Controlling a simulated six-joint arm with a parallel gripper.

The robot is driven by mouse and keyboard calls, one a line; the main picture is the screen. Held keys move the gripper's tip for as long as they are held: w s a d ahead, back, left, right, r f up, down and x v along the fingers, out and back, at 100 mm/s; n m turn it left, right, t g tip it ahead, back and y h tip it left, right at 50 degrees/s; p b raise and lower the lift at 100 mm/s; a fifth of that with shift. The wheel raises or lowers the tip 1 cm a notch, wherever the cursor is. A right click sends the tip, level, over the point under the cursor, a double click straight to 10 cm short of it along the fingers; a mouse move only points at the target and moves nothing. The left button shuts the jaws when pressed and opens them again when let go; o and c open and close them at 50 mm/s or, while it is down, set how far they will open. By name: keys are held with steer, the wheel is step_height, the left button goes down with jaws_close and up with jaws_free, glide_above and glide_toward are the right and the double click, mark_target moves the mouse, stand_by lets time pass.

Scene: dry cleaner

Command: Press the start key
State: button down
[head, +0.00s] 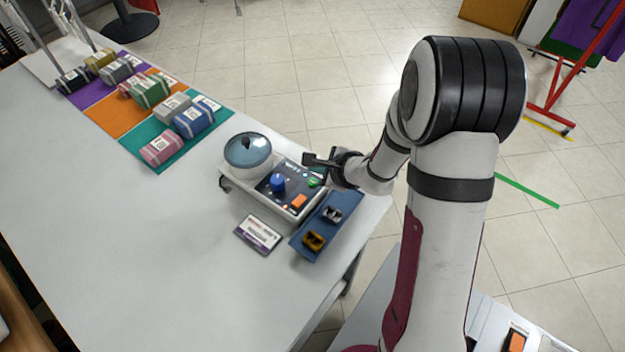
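A small machine (238,182) with a domed blue-grey lid stands near the right end of the white table. Its dark control panel carries a blue knob (278,183), a green key (313,182) and an orange key (298,201). Any lettering is too small to read, so I cannot tell from markings which key is start. My gripper (312,161) is above the panel's far right side, close to the green key. Its dark fingers are seen from the side, and I cannot tell their opening or whether they touch anything.
A blue tray (324,228) with two small parts lies just right of the machine. A printed card (258,234) lies in front. Several wrapped bundles sit on purple, orange and teal mats (148,165) at the back left. The table's front left is clear.

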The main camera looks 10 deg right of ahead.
steer(key=shift+r, duration=1.15)
steer(key=s+a+r+n+g+y, duration=0.4)
steer(key=s+a+r+n, duration=0.75)
steer(key=s, duration=0.25)
steer(key=s+d+n+g+h, duration=0.2)
steer(key=s+d, duration=0.3)
steer(key=s, duration=0.3)
steer(key=s+d+n+g+h, duration=0.2)
steer(key=s+d+h, duration=0.2)
steer(key=s, duration=0.5)
steer(key=shift+s+d+f, duration=0.15)
steer(key=shift+d+f, duration=0.3)
